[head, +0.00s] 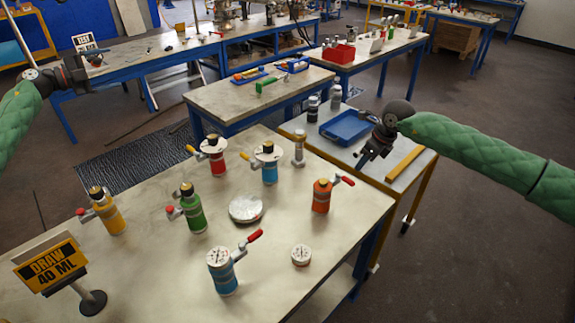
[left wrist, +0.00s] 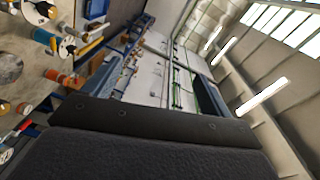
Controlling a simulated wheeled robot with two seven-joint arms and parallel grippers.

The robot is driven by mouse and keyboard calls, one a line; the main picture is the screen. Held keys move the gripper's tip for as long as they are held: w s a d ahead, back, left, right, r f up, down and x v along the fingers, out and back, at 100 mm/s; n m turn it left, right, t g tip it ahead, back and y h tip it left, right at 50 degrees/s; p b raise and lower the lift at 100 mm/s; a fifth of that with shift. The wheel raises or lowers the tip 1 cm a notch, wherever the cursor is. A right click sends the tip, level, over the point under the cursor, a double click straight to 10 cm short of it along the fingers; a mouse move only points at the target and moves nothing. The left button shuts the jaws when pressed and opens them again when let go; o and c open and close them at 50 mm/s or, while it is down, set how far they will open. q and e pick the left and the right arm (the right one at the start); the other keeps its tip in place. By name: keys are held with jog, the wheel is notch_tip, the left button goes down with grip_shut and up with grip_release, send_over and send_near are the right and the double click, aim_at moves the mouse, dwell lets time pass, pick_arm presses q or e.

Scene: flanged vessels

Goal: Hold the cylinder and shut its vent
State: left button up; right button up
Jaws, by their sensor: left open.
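Several coloured cylinders with side handles stand upright on the near table: yellow (head: 106,214), green (head: 193,211), red (head: 216,159), light blue with a flange (head: 269,172), orange (head: 321,197) and blue at the front (head: 222,275). The frames do not show which one is meant. Red-tipped handles stick out from their sides, such as the blue one's handle (head: 247,243). My left gripper (head: 84,68) is open and empty, raised at the upper left, far from the cylinders. My right gripper (head: 368,156) looks open and empty, right of the orange cylinder and apart from it.
A silver disc (head: 246,209), a white round gauge-like piece (head: 301,255) and a small metal cylinder (head: 299,150) are on the near table (head: 150,265). A "DRAW 40 ML" sign (head: 50,267) stands front left. A blue tray (head: 347,127) lies on the side table.

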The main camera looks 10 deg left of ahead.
pick_arm(q)
jog(key=w+d+f+m+g, duration=0.2)
jog(key=w+d, duration=0.2)
jog(key=d, duration=0.4)
jog(key=w+d+f+m+g+y, duration=0.1)
jog(key=w+d+g, duration=0.25)
jog(key=d, duration=0.55)
jog(key=w+d+f+m+g, duration=0.2)
jog(key=w+d, duration=0.2)
jog(key=d, duration=0.4)
jog(key=w+d+r+m+g+y, duration=0.1)
jog(key=w+d+r+y, duration=0.15)
jog(key=d, duration=0.35)
jog(key=w+d+r+m+y, duration=0.1)
jog(key=d+r+y, duration=0.15)
jog(key=d, duration=0.35)
jog(key=w+d+r+m+g+y, duration=0.1)
jog(key=w+d+y, duration=0.1)
jog(key=d+y, duration=0.3)
jog(key=m+g, duration=0.4)
jog(key=m, duration=0.9)
send_near(325, 180)
notch_tip(325, 180, down, 7)
jog(key=shift+a+f, duration=0.1)
jog(key=shift+f, duration=0.05)
jog(key=shift+s+f, duration=0.2)
jog(key=shift+f, duration=3.9)
